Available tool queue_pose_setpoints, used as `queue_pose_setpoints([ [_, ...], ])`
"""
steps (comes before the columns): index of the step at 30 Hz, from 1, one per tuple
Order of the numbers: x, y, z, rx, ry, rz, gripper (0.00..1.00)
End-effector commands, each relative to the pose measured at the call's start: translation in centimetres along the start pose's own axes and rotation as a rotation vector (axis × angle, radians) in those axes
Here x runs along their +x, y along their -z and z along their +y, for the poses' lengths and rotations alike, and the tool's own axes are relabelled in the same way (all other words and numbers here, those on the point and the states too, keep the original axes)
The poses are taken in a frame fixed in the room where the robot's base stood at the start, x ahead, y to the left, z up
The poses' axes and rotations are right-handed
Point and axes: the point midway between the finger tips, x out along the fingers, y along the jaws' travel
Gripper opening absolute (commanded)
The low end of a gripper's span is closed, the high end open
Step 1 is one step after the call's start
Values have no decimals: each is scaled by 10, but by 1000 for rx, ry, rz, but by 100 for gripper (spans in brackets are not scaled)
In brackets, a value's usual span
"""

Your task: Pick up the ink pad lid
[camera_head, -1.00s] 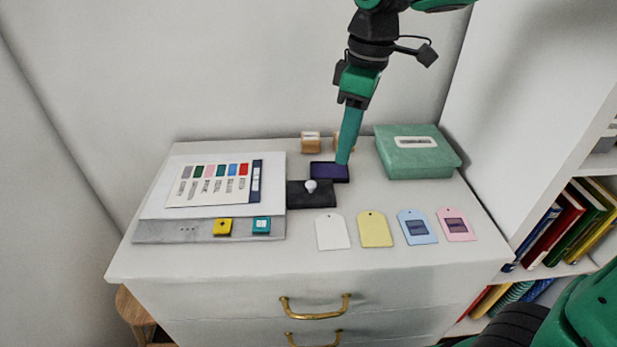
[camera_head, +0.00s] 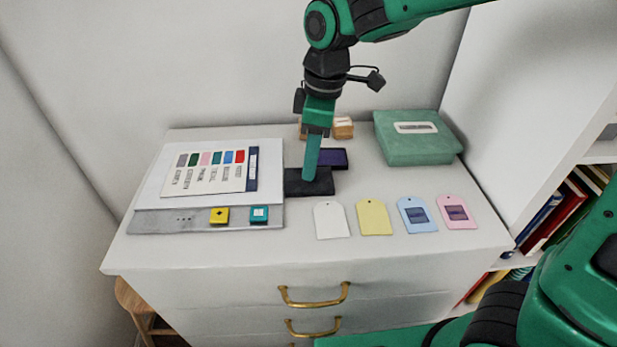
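The ink pad lid (camera_head: 322,186) is a flat black rectangle on the cabinet top, just in front of the dark purple ink pad (camera_head: 333,158). My gripper (camera_head: 309,178) points down at the lid, with its teal finger ends over the lid's middle. The lid's pale knob is hidden behind the fingers. The fingers line up in this view, so I cannot see a gap between them or whether they grip the knob. The lid appears to lie flat on the cabinet top.
A grey board with a colour chart (camera_head: 213,172), a yellow block (camera_head: 219,215) and a teal block (camera_head: 259,214) lies left. Several paper tags (camera_head: 374,218) lie in front and to the right. A green box (camera_head: 415,148) and wooden stamps (camera_head: 343,127) stand behind.

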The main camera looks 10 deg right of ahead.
Motion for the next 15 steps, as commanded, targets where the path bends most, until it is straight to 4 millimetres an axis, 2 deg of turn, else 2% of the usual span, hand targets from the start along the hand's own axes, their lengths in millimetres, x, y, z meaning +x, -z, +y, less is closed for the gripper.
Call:
queue_pose_setpoints([
  [5, 18, 0, 0, 0, 1, -1, 39],
  [13, 20, 0, 0, 0, 0, 1, 39],
  [15, 20, 0, 0, 0, 0, 1, 22],
])
